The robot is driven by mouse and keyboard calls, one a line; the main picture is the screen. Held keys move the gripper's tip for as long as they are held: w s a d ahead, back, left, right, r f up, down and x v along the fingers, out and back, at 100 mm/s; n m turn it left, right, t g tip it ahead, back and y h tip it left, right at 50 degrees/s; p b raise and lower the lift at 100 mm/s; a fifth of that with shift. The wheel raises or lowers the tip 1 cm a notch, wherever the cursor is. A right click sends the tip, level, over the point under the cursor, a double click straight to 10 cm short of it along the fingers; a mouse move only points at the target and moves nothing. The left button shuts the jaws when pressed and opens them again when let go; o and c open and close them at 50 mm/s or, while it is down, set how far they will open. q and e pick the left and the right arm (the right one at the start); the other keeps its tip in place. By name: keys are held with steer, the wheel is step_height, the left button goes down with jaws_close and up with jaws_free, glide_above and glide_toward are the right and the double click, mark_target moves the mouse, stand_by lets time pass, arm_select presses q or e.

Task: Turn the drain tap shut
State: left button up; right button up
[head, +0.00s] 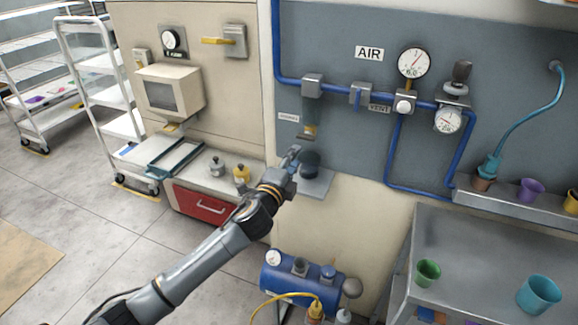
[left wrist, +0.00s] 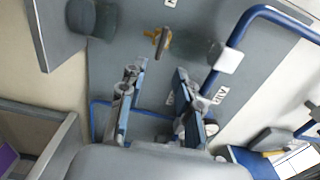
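The drain tap is a small brass-yellow fitting (head: 309,131) under the filter bowl (head: 310,113) on the grey wall panel. In the left wrist view the tap (left wrist: 161,41) lies just past my fingertips, roughly in line with the gap between them. The translucent bowl (left wrist: 195,50) is to its right there. My left gripper (head: 292,155) is below and left of the tap in the head view. In the left wrist view its two fingers (left wrist: 157,72) are spread apart with nothing between them. They look clear of the tap. My right gripper is not in view.
A dark round object (head: 311,159) stands on a small grey wall shelf (head: 318,186) close beside my left gripper. Blue air pipe (head: 333,88) runs above the tap. A blue compressor tank (head: 300,282) stands below. A grey table (head: 470,260) is at the right.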

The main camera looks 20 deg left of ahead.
arm_select(q)
steer(key=shift+s+a, duration=0.1)
steer(key=shift+s, duration=1.4)
steer(key=shift+f, duration=0.1)
